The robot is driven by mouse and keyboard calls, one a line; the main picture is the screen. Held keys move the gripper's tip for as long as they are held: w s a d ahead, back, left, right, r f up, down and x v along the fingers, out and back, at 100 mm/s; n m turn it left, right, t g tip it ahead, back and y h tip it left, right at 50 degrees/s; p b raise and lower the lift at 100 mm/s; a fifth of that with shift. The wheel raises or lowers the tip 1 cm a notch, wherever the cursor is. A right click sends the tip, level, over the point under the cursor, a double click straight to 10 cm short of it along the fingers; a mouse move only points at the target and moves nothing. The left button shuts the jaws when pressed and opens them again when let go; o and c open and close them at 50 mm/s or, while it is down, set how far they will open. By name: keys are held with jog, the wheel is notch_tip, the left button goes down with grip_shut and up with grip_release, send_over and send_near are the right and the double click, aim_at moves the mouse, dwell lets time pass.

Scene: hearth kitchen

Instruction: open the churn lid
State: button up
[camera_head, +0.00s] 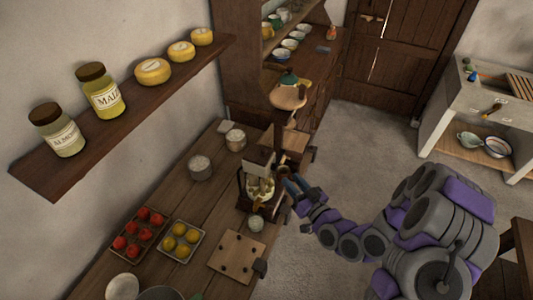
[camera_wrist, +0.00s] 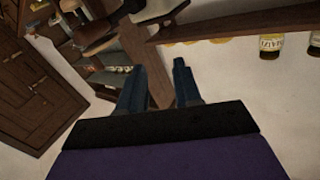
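What looks like the churn (camera_head: 261,190) is a small wooden-framed vessel with pale contents or paddles, near the right edge of the wooden counter. A pale upright piece stands at its back; I cannot tell whether this is the lid. My gripper (camera_head: 291,186) is just right of the churn, close to its rim, with my arm reaching in from the right. In the wrist view my gripper (camera_wrist: 157,85) has its two blue-grey fingers apart, with nothing seen held between them. A brown wooden post shows beyond the fingers. The churn is not clearly visible there.
A scale with a copper pan (camera_head: 288,97) stands behind the churn. Trays of red (camera_head: 137,232) and yellow fruit (camera_head: 181,241), a board (camera_head: 237,256) and canisters (camera_head: 200,168) share the counter. A wall shelf (camera_head: 130,115) carries jars and cheeses.

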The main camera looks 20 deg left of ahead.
jog(key=b, duration=0.3)
send_near(264, 154)
jog(key=s, duration=0.1)
jog(key=b+x, duration=0.1)
jog(key=x, duration=0.2)
jog(key=b+x, duration=0.2)
jog(key=x, duration=0.2)
jog(key=b+x, duration=0.1)
jog(key=x, duration=0.2)
jog(key=shift+w+d, duration=0.15)
jog(key=shift+w, duration=0.3)
jog(key=shift+w+r, duration=0.15)
jog(key=shift+w, duration=0.5)
jog(key=shift+a, duration=0.75)
jog(key=shift+c, duration=0.7)
jog(key=shift+f, duration=0.2)
grip_shut()
